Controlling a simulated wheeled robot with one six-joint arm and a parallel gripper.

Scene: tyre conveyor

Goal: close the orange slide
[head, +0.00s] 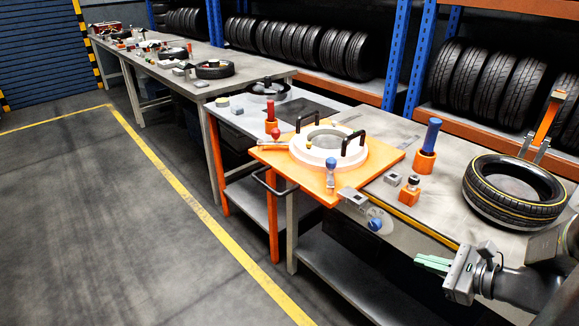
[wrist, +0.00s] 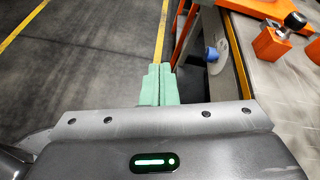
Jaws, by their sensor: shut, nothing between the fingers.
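The orange slide (head: 384,161) is a flat orange plate lying across the near end of the workbench. It carries a white ring (head: 300,152) with two black handles, and its left corner sticks out past the bench's front edge. My gripper (head: 434,263) has pale green fingers and is at the lower right, in front of the bench edge and well apart from the slide. In the wrist view the fingers (wrist: 158,72) are together with nothing between them. An orange surface at the wrist view's top right may be part of the slide; I cannot tell.
An orange block with a black knob (head: 410,188), a blue-handled tool (head: 428,146) and a tyre (head: 513,191) stand on the bench. A blue knob (head: 376,224) sits at its front edge, near a yellow strip (head: 415,226). The floor left of the bench is clear.

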